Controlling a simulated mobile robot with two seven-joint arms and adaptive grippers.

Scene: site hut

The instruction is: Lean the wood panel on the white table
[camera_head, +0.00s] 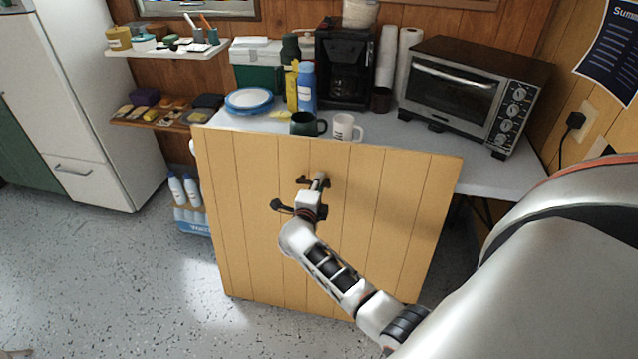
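The wood panel (390,215) is a yellowish plank-grooved board standing in front of the white table (470,178). Its top edge overlaps the table's front edge in the picture, and its lower edge appears at floor level. I cannot tell whether it touches the table. My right arm reaches in from the lower right. My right gripper (298,194) is at the panel's upper middle, with dark finger parts close to its face. Whether it grips anything there is unclear. My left gripper is out of view.
A dark green mug (303,124) and a white mug (345,127) stand near the table front, just behind the panel. A toaster oven (470,85) is at right. Bottles in a pack (186,195) stand left of the panel. The floor (100,275) at left is clear.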

